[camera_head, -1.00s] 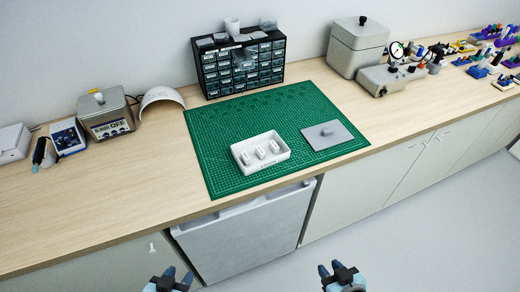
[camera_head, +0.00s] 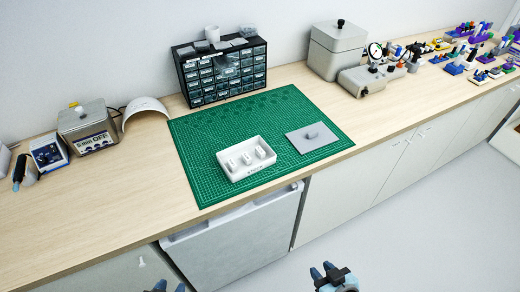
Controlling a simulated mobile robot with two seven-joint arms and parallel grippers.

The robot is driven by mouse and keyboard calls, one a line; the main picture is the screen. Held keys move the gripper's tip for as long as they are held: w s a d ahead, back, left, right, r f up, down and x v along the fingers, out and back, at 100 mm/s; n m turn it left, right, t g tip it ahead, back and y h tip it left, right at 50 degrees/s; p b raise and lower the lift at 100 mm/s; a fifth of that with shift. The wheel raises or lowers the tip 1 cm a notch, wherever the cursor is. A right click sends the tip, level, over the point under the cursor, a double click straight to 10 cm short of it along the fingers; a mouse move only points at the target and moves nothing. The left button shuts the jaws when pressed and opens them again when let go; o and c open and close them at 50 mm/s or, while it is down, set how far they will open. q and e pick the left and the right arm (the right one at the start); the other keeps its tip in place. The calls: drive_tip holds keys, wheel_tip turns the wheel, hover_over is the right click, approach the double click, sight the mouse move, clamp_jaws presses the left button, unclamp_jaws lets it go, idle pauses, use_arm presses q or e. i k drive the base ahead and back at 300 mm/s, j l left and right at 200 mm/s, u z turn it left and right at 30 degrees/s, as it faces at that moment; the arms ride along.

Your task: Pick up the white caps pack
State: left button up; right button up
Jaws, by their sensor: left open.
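A white tray (camera_head: 246,174) lies on the green cutting mat (camera_head: 200,185) with small white pieces standing in it. I cannot tell whether any of these is the white caps pack. Small packs also lie on top of the dark drawer cabinet (camera_head: 198,95), too small to identify. My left gripper (camera_head: 166,287) is at the bottom edge, mostly cut off, open and empty. My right gripper (camera_head: 322,270) is at the bottom, in front of the bench and well away from the tray. It touches nothing, and its jaw gap is unclear.
A grey plate (camera_head: 300,146) with a small block lies right of the tray. A grey lidded box (camera_head: 333,60) and a gauge device (camera_head: 365,82) stand right of the cabinet. Bare wood (camera_head: 120,190) lies left of the mat.

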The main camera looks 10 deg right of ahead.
sight(232, 164)
drive_tip(key=u, duration=0.65)
drive_tip(key=l+u, duration=0.15)
drive_tip(key=u, duration=0.2)
drive_tip(key=k+l+u, duration=0.1)
drive_tip(key=u, duration=0.25)
drive_tip(key=l+u, duration=0.35)
drive_tip(key=k+l, duration=0.3)
